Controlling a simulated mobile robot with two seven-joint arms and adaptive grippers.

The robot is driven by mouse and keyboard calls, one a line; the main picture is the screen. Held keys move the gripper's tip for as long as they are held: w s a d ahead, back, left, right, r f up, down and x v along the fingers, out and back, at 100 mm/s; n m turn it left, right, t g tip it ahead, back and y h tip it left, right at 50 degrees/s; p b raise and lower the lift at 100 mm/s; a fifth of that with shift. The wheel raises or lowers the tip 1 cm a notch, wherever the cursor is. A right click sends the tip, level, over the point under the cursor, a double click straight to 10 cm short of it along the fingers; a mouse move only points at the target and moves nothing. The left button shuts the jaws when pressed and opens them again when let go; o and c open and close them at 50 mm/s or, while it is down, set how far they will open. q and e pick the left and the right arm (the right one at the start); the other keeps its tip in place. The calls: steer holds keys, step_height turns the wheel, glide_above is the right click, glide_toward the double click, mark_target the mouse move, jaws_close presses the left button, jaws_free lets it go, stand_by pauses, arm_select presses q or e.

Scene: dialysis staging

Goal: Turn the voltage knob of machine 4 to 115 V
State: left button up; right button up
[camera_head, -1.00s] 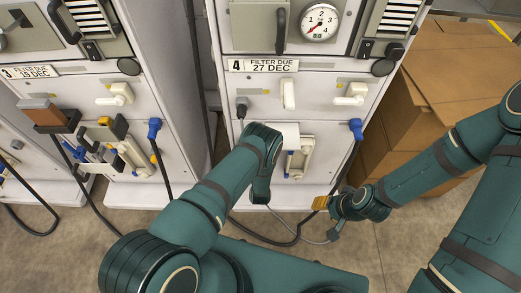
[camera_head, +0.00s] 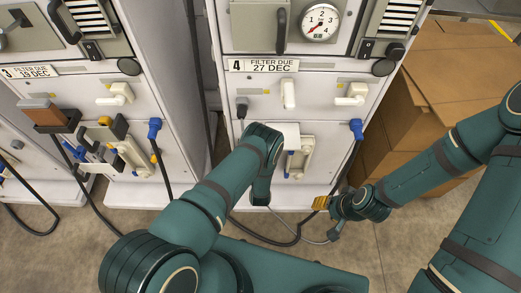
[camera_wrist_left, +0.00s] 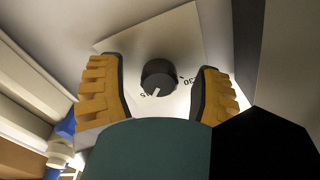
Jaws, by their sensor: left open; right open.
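Machine 4 (camera_head: 312,80) stands in the middle of the head view, with its number label above the lower panels. In the left wrist view, the black voltage knob (camera_wrist_left: 158,75) sits on a white plate (camera_wrist_left: 185,50) with partly visible printed digits. Its white pointer mark points down, slightly left, close to the digits at lower left; other digits sit at right. My left gripper (camera_wrist_left: 158,92) is open, its orange-padded fingers on both sides of the knob, with gaps. In the head view my left arm hides the knob. My right gripper (camera_head: 321,203) is open and low, in front of machine 4.
Machine 3 (camera_head: 85,85) stands to the left. Cardboard boxes (camera_head: 440,90) stand to the right. A dark hose (camera_head: 272,240) loops over the floor in front of machine 4, and a blue connector (camera_head: 356,127) sits on its front.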

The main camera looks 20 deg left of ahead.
arm_select(q)
steer(key=v, duration=1.1)
steer(key=shift+s, duration=0.2)
